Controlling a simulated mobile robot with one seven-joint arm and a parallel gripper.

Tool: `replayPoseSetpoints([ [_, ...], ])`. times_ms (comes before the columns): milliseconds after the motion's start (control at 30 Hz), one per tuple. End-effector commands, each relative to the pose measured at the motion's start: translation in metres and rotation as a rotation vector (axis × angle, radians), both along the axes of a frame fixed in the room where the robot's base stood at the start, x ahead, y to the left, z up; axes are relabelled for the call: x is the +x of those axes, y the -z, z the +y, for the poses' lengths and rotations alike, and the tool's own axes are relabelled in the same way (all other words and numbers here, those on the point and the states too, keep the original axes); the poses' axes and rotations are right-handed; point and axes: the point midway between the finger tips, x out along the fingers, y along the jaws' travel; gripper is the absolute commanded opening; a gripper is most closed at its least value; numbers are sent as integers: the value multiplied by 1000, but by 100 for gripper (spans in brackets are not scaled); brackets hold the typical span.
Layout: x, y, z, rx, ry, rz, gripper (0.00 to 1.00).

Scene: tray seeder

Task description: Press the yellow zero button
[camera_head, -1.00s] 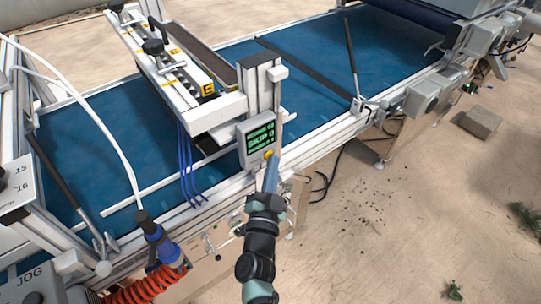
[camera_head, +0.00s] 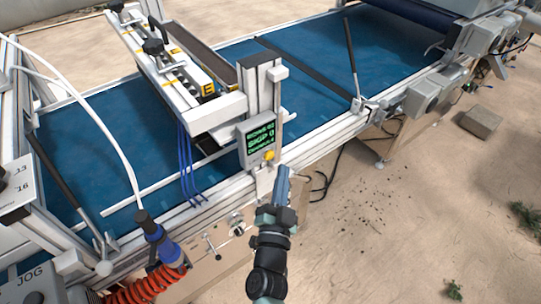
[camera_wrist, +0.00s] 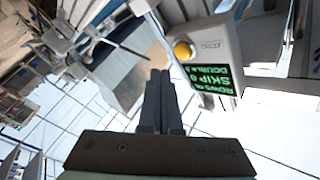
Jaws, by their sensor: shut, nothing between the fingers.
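The yellow button (camera_head: 269,155) sits at the lower right corner of a small grey display box (camera_head: 243,140) on the post beside the blue belt. The box has a dark screen with green text, including "SKIP 0". In the wrist view the button (camera_wrist: 183,50) shows round and uncovered beside the screen (camera_wrist: 208,78). My gripper (camera_head: 283,168) is shut and empty, just below and right of the button in the head view, apart from it. In the wrist view its closed fingertips (camera_wrist: 160,74) lie left of and below the button.
The blue belt (camera_head: 320,60) runs behind the box. Blue tubes (camera_head: 184,165) hang left of it. A blue hose fitting with a red coil (camera_head: 155,283) stands at lower left. Sandy floor (camera_head: 420,220) is open at right.

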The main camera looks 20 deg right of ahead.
Motion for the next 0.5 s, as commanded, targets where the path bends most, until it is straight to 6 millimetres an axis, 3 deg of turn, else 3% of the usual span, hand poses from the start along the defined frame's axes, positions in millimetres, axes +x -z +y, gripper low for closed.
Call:
replayPoseSetpoints([
  [300, -28, 1, -10, 0, 0, 2, 0],
  [500, -31, 0, -11, 1, 0, 0, 0],
])
